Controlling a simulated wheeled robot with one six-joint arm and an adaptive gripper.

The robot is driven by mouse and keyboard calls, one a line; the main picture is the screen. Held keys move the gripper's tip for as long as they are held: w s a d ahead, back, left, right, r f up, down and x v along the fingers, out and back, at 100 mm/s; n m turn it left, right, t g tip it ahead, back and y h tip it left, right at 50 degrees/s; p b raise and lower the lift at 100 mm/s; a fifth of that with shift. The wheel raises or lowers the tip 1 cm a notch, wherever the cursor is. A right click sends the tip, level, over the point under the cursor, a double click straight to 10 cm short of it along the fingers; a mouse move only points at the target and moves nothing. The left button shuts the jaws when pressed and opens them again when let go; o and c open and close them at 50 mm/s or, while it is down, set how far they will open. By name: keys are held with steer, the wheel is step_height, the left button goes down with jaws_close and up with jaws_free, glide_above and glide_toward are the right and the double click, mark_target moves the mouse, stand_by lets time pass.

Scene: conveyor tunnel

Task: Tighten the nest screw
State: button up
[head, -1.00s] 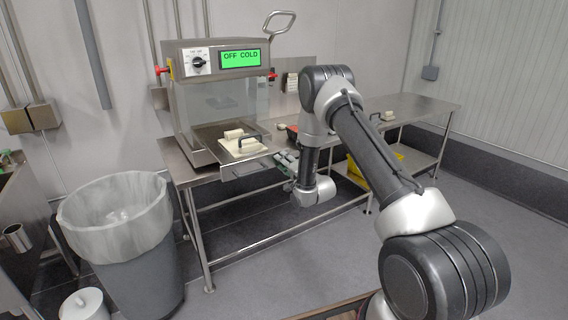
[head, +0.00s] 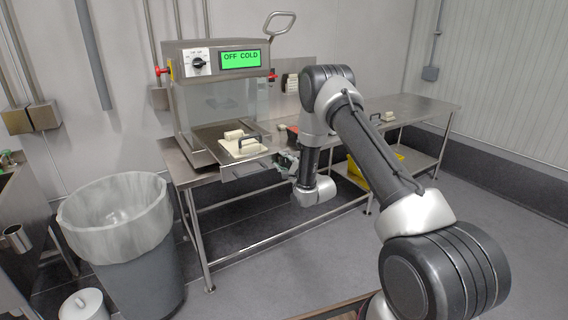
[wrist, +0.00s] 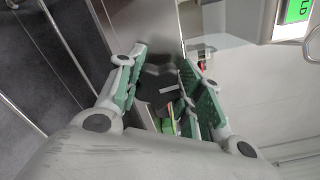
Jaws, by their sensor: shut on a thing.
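My gripper (wrist: 160,85) has green-padded fingers on both sides of a dark knob (wrist: 158,92), which looks to be the nest screw. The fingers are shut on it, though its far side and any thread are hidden. In the head view my gripper (head: 287,162) is at the right end of the pulled-out steel tray (head: 232,172), just below its top level. The knob is hidden there behind the gripper and my wrist. The tray holds a pale nest block (head: 243,150) with a small pale piece (head: 233,134) on it and a dark handle beside it.
The steel machine (head: 218,95) behind shows "OFF COLD" on its green display (head: 240,58). A steel bench (head: 425,108) runs right, with a yellow bin (head: 365,172) on its lower shelf. A lined trash can (head: 125,240) stands front left. Floor at right is clear.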

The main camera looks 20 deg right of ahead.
steer(key=shift+m, duration=0.6)
steer(key=o, duration=1)
steer(key=shift+s, duration=0.1)
steer(key=v, duration=1.2)
